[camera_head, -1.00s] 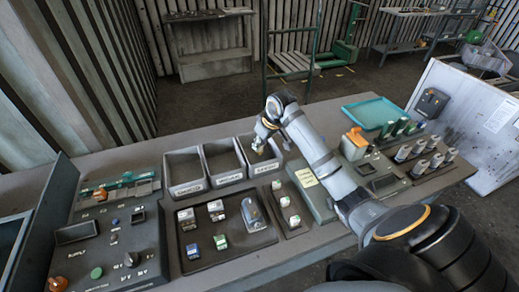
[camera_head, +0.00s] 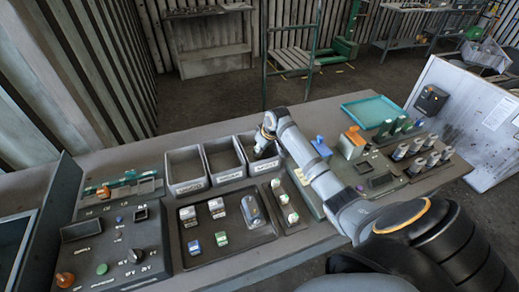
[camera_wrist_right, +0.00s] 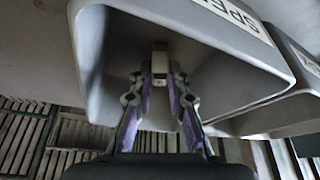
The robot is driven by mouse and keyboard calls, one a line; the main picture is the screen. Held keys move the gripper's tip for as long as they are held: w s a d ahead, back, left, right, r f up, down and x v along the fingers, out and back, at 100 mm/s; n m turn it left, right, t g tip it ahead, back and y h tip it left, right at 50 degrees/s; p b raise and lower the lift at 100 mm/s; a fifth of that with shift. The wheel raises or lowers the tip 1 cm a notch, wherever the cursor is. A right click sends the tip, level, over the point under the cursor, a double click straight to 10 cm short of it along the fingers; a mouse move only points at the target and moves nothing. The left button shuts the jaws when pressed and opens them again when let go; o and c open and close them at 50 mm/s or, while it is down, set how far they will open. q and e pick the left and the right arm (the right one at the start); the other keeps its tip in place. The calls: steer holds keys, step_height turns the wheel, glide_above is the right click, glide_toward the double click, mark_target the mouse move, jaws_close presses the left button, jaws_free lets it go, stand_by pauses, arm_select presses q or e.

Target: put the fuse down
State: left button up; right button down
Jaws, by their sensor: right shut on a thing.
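My right gripper (camera_head: 265,145) is over the rightmost of three grey bins (camera_head: 265,168), with its fingers down at the bin's opening. In the right wrist view, the gripper (camera_wrist_right: 160,74) is shut on the fuse (camera_wrist_right: 160,60), a small pale block with a yellowish-brown part. The wall of the bin (camera_wrist_right: 105,70) surrounds the fuse in that view, and a label beginning "SPE" shows on it. I cannot tell whether the fuse touches the bin's floor. The fuse is hidden in the head view. My left gripper is not in view.
The middle bin (camera_head: 225,176) and left bin (camera_head: 190,187) stand beside it. A dark tray (camera_head: 240,244) with several small blocks lies in front. A control panel (camera_head: 115,255) is at the left; a teal tray (camera_head: 372,110) is at the back right.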

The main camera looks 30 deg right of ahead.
steer(key=c, duration=1.3)
jaws_free()
steer(key=shift+r, duration=0.1)
steer(key=shift+s+d+r, duration=0.1)
steer(key=shift+r, duration=0.25)
steer(key=b+v, duration=0.1)
steer(key=v, duration=1)
steer(key=shift+r, duration=0.15)
steer(key=shift+s+r, duration=0.1)
